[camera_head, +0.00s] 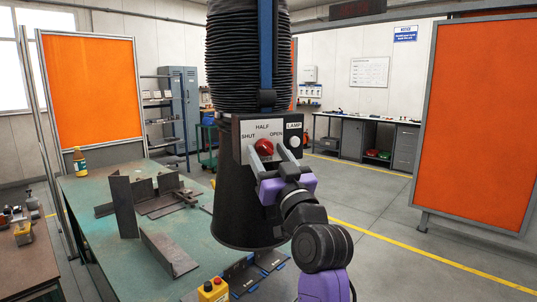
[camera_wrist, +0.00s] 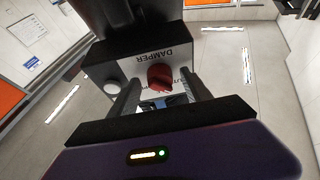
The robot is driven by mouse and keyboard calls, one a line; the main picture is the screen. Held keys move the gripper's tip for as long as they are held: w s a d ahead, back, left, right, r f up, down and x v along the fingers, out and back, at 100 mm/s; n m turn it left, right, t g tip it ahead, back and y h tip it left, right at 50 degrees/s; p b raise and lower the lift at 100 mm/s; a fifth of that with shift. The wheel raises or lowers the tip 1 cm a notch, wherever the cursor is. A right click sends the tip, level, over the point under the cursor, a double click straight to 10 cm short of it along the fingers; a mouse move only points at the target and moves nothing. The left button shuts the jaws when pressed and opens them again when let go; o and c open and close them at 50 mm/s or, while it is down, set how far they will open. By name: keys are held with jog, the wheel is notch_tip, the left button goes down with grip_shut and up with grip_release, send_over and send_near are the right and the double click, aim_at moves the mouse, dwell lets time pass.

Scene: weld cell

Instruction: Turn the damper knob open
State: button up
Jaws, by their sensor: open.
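The red damper knob (camera_head: 264,147) is on a pale panel (camera_head: 243,155) on the front of the black extraction hood (camera_head: 234,205). The panel is marked SHUT at left, HALF at top and OPEN at right. My gripper (camera_head: 269,150) is right at the knob with its fingers apart. In the wrist view the red knob (camera_wrist: 161,76) shows ahead, between the open fingers of my gripper (camera_wrist: 160,92). I cannot tell whether the fingers touch it. The knob's pointer is too small to read.
A white lamp button (camera_head: 294,141) sits right of the knob under a LAMP label. Below is a green welding table (camera_head: 100,215) with several dark steel plates (camera_head: 167,250). A yellow box with red buttons (camera_head: 212,290) is at the bottom. Orange screens (camera_head: 478,120) stand either side.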

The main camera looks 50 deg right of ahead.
grip_shut()
jog(key=shift+a+m, duration=0.1)
jog(key=shift+m, duration=0.3)
jog(key=m+g+h, duration=0.1)
jog(key=m, duration=0.1)
jog(key=m+h+b, duration=0.1)
jog(key=m, duration=0.2)
jog(key=shift+a+f+g+h+b, duration=0.1)
jog(key=shift+a+g+h+b, duration=0.05)
jog(key=shift+g+h+b, duration=0.2)
jog(key=m+g+h+b, duration=0.1)
jog(key=m, duration=0.3)
jog(key=m+g+h+b, duration=0.1)
jog(key=m+g+b, duration=0.1)
jog(key=m, duration=0.1)
jog(key=shift+w+a+m, duration=0.15)
jog(key=shift+m, duration=0.25)
jog(key=m+g, duration=0.1)
jog(key=m, duration=0.1)
jog(key=m+b, duration=0.1)
jog(key=m, duration=0.1)
jog(key=shift+r+g, duration=0.3)
jog(key=shift+g, duration=0.05)
jog(key=shift+r+m+g+y, duration=0.1)
jog(key=shift+m+g+y, duration=0.25)
jog(key=shift+m, duration=0.8)
jog(key=shift+r+m+g+y, duration=0.1)
jog(key=shift+m+g, duration=0.35)
jog(key=shift+m, duration=0.7)
